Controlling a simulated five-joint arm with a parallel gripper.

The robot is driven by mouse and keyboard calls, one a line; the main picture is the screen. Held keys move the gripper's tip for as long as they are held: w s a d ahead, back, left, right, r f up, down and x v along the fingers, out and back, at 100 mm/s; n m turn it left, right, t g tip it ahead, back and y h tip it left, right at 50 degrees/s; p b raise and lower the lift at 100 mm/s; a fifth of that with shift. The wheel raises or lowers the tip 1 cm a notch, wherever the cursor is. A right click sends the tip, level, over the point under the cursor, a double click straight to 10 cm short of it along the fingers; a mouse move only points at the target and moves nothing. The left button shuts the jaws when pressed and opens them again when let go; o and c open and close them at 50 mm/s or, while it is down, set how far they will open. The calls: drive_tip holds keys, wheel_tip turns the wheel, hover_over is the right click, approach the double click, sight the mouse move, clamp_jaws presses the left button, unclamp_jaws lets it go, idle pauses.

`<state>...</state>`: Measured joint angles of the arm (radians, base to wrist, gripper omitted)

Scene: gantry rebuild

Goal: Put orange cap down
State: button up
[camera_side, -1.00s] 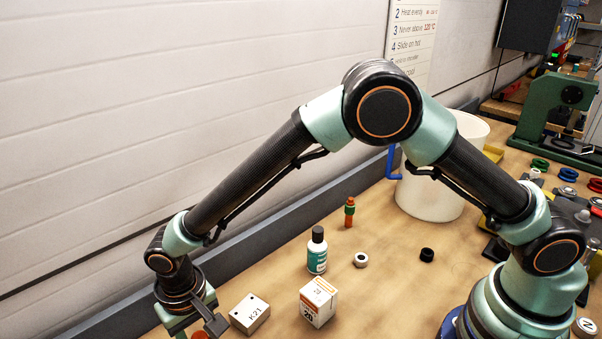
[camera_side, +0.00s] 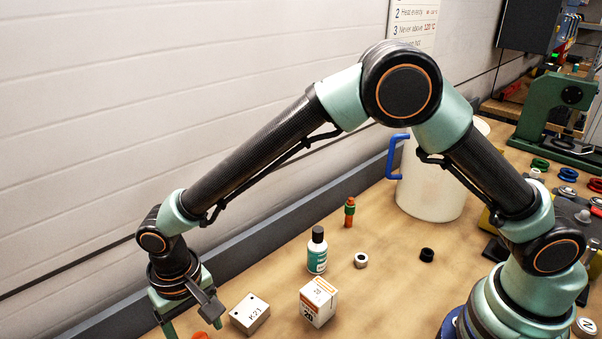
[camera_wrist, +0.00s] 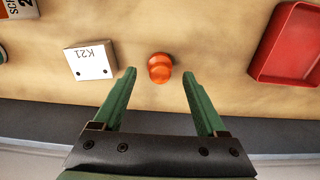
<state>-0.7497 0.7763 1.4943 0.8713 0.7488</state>
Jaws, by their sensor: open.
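The orange cap (camera_wrist: 160,68) rests on the table in the wrist view, in line with the gap between my fingertips and apart from both fingers. Only its top shows at the bottom edge of the side view (camera_side: 200,335). My gripper (camera_side: 196,326) is open and empty, above the cap. In the wrist view its two green fingers spread on either side of the cap.
A white K21 block (camera_wrist: 90,62) lies left of the cap and a red tray (camera_wrist: 290,45) lies to its right. A white-orange box (camera_side: 318,302), a bottle (camera_side: 317,252), a white ring (camera_side: 361,260) and a black ring (camera_side: 427,255) stand farther along the table. A dark rail edges the wall side.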

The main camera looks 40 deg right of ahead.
sight(199, 338)
drive_tip(key=w+d+r+t, duration=0.1)
drive_tip(key=d+r, duration=0.3)
drive_tip(key=r, duration=0.3)
drive_tip(key=w+d+r, duration=0.1)
drive_tip(key=d+r, duration=0.2)
drive_tip(key=r, duration=0.4)
drive_tip(key=s+d+r+t, duration=0.1)
drive_tip(key=s+d+r, duration=0.1)
drive_tip(key=d, duration=0.6)
drive_tip(key=s+d+r+t, duration=0.2)
drive_tip(key=s+d, duration=0.2)
drive_tip(key=d, duration=0.5)
drive_tip(key=s+d+r+t, duration=0.1)
drive_tip(key=s+d+r, duration=0.1)
drive_tip(key=d, duration=0.7)
drive_tip(key=shift+s+r+t, duration=0.3)
drive_tip(key=shift+s+r, duration=0.1)
drive_tip(key=shift+s, duration=0.05)
